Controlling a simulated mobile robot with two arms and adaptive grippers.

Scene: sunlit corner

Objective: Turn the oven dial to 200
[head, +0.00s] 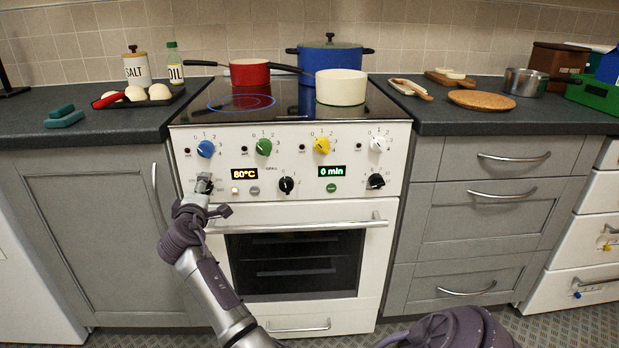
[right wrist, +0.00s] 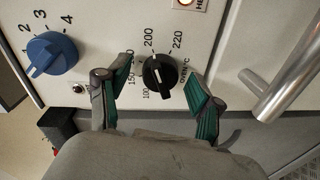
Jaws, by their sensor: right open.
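The oven dial (right wrist: 159,72) is a round black knob with a pale mark, on the white oven panel. Printed numbers around it include 100, 150, 200 and 220. I cannot tell exactly which number the mark faces. My right gripper (right wrist: 155,98) is open, its teal-padded fingers on either side of the dial with gaps, not visibly touching it. In the head view the right gripper (head: 204,184) is at the panel's left, below the blue knob, and mostly hides the dial. The orange display (head: 244,175) reads 80°C.
The blue knob (head: 206,149) is just above my right gripper. Another black knob (head: 286,185) and a 0 min display (head: 332,171) are to the right. The oven door handle (head: 300,226) sticks out below. Pots, including a white one (head: 341,87), stand on the hob.

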